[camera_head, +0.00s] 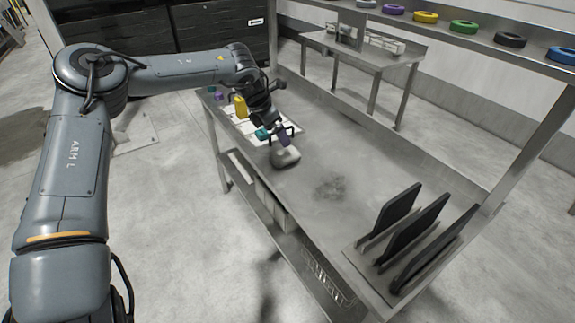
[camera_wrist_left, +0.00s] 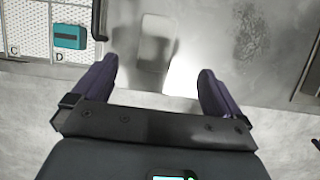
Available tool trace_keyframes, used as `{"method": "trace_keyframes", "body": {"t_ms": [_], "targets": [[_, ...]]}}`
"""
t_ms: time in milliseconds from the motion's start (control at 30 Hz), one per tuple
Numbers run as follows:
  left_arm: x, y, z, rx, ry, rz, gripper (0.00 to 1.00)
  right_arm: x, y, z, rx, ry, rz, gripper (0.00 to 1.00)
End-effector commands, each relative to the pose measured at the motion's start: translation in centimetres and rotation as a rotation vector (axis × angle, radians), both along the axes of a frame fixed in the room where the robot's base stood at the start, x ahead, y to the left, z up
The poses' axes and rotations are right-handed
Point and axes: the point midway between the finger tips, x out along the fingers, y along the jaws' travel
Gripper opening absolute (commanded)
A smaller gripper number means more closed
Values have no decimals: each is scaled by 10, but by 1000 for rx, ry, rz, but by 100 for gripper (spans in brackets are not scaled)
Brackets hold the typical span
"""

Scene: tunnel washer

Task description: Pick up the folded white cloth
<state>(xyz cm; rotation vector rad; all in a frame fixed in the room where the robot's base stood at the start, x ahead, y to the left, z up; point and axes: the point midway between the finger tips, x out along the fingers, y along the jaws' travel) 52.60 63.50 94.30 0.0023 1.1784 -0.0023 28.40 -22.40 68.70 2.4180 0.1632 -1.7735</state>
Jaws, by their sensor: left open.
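The folded white cloth (camera_head: 285,157) lies on the metal table as a small rounded pad, pale grey in this light. In the left wrist view the cloth (camera_wrist_left: 158,28) is a pale rounded rectangle at the top, ahead of the gap between my fingers. My left gripper (camera_head: 285,138) is just above the cloth in the head view, pointing down. In the wrist view its two purple fingers stand wide apart, with nothing between the tips (camera_wrist_left: 157,72). Whether the fingers touch the cloth cannot be told. My right gripper is not in view.
A white tray (camera_wrist_left: 25,20) with lettered sections holds a teal block (camera_wrist_left: 72,36) beside the gripper. A yellow object (camera_head: 240,106) stands behind. A rack of black boards (camera_head: 395,210) occupies the near right end. A dark smudge (camera_head: 330,186) marks the otherwise clear tabletop.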

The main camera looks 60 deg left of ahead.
Motion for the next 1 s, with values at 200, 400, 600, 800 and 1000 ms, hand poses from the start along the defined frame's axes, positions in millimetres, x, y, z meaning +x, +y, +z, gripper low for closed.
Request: {"method": "trace_keyframes", "body": {"t_ms": [200, 400, 600, 800, 1000], "targets": [[10, 0, -32, 0, 2, 1, 100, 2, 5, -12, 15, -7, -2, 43], [17, 1, -47, 0, 0, 1, 100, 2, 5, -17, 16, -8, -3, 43], [20, 1, -60, -2, 1, 1, 100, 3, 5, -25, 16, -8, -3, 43], [25, 2, -87, -2, 2, 1, 100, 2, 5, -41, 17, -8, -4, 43], [32, 3, -98, -1, 1, 2, 100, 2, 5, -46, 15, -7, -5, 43]]}}
